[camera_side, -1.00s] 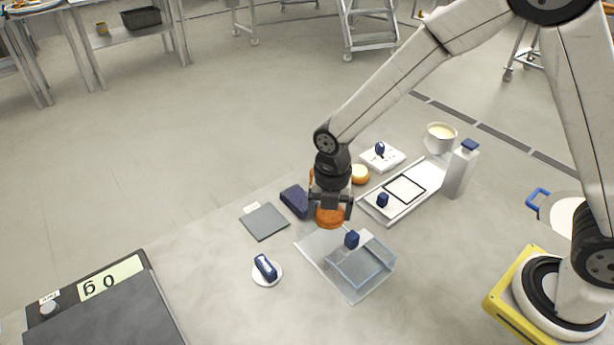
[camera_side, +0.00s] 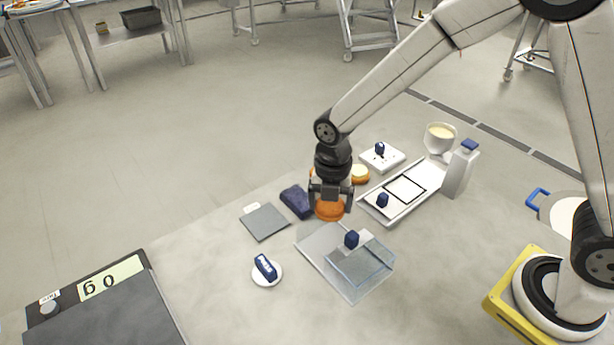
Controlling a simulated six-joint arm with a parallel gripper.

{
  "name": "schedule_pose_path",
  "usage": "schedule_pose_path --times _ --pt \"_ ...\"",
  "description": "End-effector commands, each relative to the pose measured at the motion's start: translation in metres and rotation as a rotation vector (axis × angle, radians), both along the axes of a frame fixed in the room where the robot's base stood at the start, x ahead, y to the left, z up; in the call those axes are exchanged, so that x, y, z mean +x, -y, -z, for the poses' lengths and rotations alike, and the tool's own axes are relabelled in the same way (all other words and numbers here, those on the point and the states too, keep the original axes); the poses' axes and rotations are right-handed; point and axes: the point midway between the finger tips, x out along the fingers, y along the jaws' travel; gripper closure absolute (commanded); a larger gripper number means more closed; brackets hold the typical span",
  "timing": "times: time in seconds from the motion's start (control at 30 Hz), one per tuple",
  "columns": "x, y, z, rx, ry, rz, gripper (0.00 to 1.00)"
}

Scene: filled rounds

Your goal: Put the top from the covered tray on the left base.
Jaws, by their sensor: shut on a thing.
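My gripper (camera_side: 331,203) is shut on an orange round top (camera_side: 330,210), low over the middle of the table. Its fingers hide part of the top, and I cannot tell whether anything lies under it. An orange round base with a pale cream face (camera_side: 359,173) is behind and to the right of my gripper. The tray (camera_side: 314,241) is a flat pale plate in front of my gripper. A clear box-shaped cover (camera_side: 362,268) with a dark blue knob (camera_side: 351,239) stands on its right part, leaving the left part bare. I see no round inside the cover.
A dark blue block (camera_side: 297,202) is close left of my gripper, with a grey square plate (camera_side: 265,222) beyond. A white dish with a blue item (camera_side: 265,268) is front left.

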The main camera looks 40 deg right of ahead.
Motion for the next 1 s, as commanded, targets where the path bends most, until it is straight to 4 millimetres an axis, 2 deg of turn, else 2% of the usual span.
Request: schedule_pose_path --times 0.17,0.27,0.47,0.6,0.8,1.0 --pt "0.019 0.019 0.0 0.0 0.0 0.058 0.37" --pt "0.035 0.036 0.0 -0.001 0.0 0.109 0.37" --pt "0.07 0.088 0.0 -0.002 -0.001 0.237 0.37" --pt "0.091 0.129 0.0 -0.004 -0.002 0.331 0.37" --pt "0.108 0.18 0.0 -0.004 -0.004 0.436 0.37" --pt "0.115 0.205 0.0 -0.005 -0.005 0.485 0.37"
